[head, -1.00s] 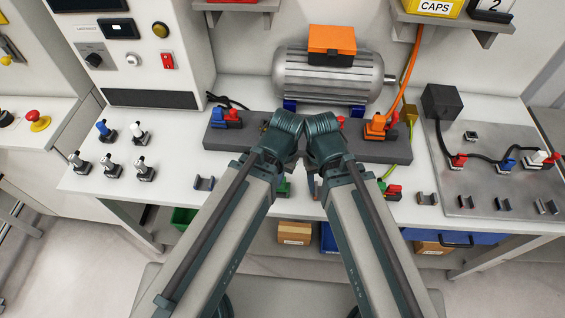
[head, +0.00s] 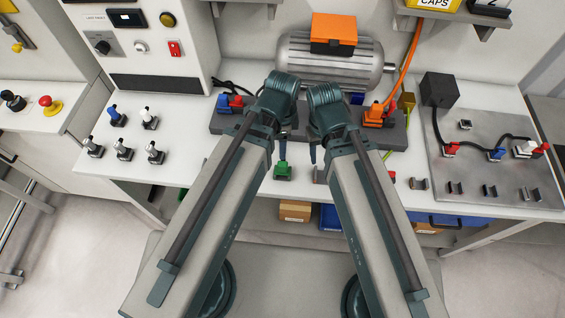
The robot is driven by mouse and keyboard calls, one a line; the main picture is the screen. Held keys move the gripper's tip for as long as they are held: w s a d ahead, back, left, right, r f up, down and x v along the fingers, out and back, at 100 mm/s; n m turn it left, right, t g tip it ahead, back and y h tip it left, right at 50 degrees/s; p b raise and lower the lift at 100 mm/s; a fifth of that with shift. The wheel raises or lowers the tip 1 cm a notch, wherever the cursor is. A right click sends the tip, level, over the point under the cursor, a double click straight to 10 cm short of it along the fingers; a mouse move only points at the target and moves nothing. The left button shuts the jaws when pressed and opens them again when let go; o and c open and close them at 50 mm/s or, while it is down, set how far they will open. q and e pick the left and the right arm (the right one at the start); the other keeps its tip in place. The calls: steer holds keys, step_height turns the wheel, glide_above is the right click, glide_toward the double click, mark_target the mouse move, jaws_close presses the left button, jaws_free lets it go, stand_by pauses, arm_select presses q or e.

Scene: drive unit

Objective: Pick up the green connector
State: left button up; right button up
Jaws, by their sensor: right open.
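A green connector (head: 283,171) stands at the front of the bench, in the gap between my two forearms. A narrow dark upright piece shows just above its green body; I cannot tell whether it belongs to the connector. My right gripper (head: 312,150) shows only as a small dark part beside my right forearm, above and to the right of the green connector. It is open and apart from the connector.
A grey clip (head: 320,175) sits right of the green connector. Behind are a dark block (head: 225,124) with blue and orange plugs and a motor (head: 295,60). Several connectors (head: 123,150) stand at left. A metal plate (head: 470,180) with cabled plugs lies at right.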

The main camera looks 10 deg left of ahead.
mark_target(282, 164)
arm_select(q)
steer(key=shift+w+r+m, duration=0.25)
steer(key=shift+r+m, duration=0.25)
steer(key=shift+m, duration=0.5)
arm_select(e)
steer(key=shift+r, duration=0.5)
arm_select(q)
steer(key=shift+f, duration=0.1)
arm_select(e)
steer(key=shift+f, duration=0.1)
arm_select(q)
step_height(282, 164, down, 9)
steer(key=b, duration=0.8)
steer(key=shift+r, duration=0.3)
arm_select(e)
step_height(282, 164, down, 8)
steer(key=shift+f, duration=0.2)
arm_select(q)
steer(key=f+b, duration=0.5)
steer(key=shift+s+d+f+b, duration=0.1)
steer(key=shift+s+f+b, duration=0.1)
steer(key=shift+b, duration=0.1)
arm_select(e)
step_height(282, 164, down, 5)
steer(key=shift+f, duration=0.2)
arm_select(q)
steer(key=shift+r, duration=0.1)
arm_select(e)
steer(key=shift+r, duration=0.15)
